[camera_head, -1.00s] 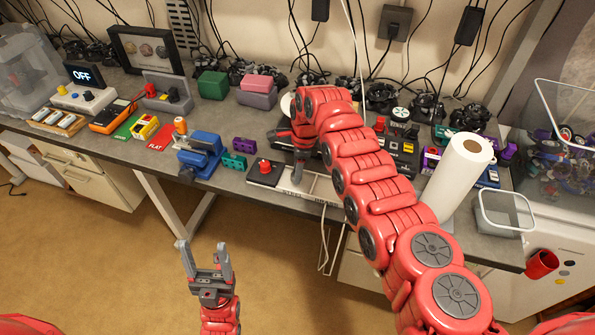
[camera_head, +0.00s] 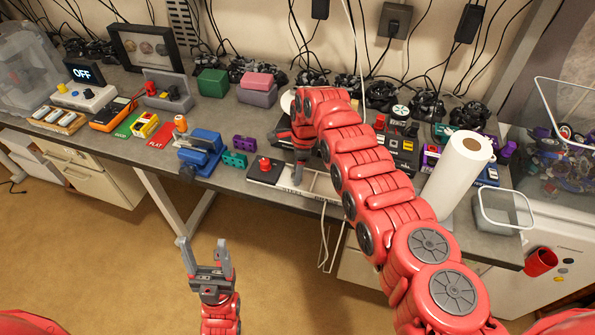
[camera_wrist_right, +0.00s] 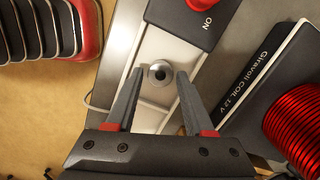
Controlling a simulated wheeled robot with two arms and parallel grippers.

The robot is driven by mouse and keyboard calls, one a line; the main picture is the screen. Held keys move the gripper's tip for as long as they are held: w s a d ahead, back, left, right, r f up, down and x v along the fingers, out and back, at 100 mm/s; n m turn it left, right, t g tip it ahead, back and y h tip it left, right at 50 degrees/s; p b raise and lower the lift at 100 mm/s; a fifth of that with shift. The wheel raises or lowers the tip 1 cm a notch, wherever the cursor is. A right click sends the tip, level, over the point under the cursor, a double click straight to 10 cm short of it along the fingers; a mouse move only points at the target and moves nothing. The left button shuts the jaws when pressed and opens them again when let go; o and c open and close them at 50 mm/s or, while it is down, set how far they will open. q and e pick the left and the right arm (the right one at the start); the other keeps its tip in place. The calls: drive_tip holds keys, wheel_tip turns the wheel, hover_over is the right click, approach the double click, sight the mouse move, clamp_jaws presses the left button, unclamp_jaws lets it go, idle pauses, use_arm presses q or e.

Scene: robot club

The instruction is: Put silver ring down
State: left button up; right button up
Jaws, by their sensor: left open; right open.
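The silver ring (camera_wrist_right: 160,73) shows in the right wrist view as a small round metal piece with a dark hole, lying on a pale tray (camera_wrist_right: 157,115). My right gripper (camera_wrist_right: 155,82) is open, with one finger on each side of the ring; gaps show between the fingers and the ring. In the head view my right gripper (camera_head: 298,180) is over the tray (camera_head: 318,186) at the bench's front edge, and the ring cannot be made out there. My left gripper (camera_head: 205,243) is open and empty, low in front of the bench over the floor.
A black box with a red button (camera_head: 265,170) adjoins the tray on the left; its "ON" label shows in the wrist view. A red coil (camera_wrist_right: 297,125) is close on the right. A paper towel roll (camera_head: 458,178) stands on the bench farther right. A blue vise (camera_head: 202,150) stands left.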

sight(302, 179)
wheel_tip(302, 179, up, 12)
drive_tip(key=d+b, duration=0.1)
drive_tip(key=b, duration=0.1)
drive_tip(key=shift+d+f+b, duration=0.2)
drive_tip(key=shift+f+b, duration=0.05)
drive_tip(key=shift+b, duration=0.1)
